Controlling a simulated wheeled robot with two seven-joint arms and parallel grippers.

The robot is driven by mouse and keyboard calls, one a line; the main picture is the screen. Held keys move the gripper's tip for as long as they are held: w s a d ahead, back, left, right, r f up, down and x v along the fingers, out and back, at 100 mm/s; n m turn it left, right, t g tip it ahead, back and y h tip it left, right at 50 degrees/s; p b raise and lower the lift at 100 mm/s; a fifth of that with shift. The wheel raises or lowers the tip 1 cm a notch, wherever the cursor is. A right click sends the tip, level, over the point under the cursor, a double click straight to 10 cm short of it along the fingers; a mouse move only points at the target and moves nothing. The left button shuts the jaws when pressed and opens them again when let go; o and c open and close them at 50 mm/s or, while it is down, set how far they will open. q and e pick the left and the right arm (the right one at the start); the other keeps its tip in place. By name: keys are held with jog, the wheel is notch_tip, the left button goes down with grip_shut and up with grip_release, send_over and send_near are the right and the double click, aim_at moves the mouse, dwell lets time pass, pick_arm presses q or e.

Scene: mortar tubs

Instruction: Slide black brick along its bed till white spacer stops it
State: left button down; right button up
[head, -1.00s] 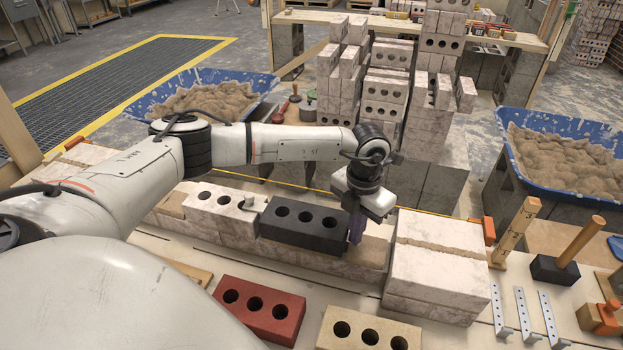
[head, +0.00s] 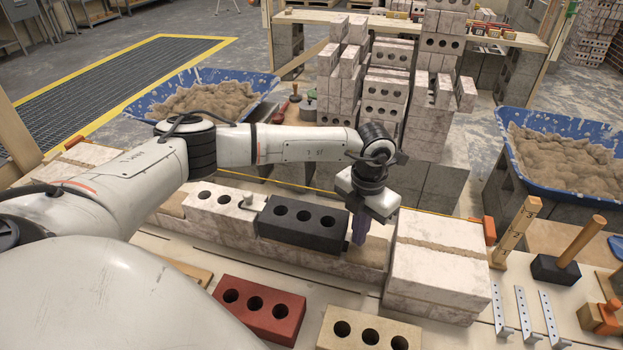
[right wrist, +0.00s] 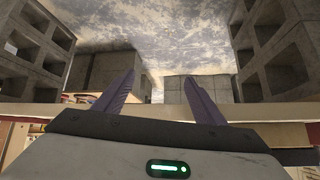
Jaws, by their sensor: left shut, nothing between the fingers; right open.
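The black brick (head: 303,224), with three holes, lies on the mortar bed (head: 366,252) of the low wall. My left gripper (head: 359,238) is shut and empty, fingers pointing down just right of the black brick's right end, with a slight gap seeming to show. My right gripper (right wrist: 158,78) is open and empty in the right wrist view, away from the wall.
A taller white block stack (head: 436,264) closes the bed's right end. A red brick (head: 259,310) and a tan brick (head: 368,330) lie in front. A yellow line (head: 290,184) runs behind the wall. A mallet (head: 568,255) stands at the right.

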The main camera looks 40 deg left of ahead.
pick_arm(q)
jog(key=shift+d, duration=0.1)
notch_tip(320, 180, up, 3)
jog(key=shift+r+p, duration=0.1)
jog(key=shift+p, duration=1.1)
jog(key=shift+r+p, duration=0.3)
jog(key=shift+r, duration=0.1)
notch_tip(320, 180, up, 5)
jog(key=p, duration=0.3)
pick_arm(e)
notch_tip(320, 180, up, 6)
jog(key=shift+r, duration=0.25)
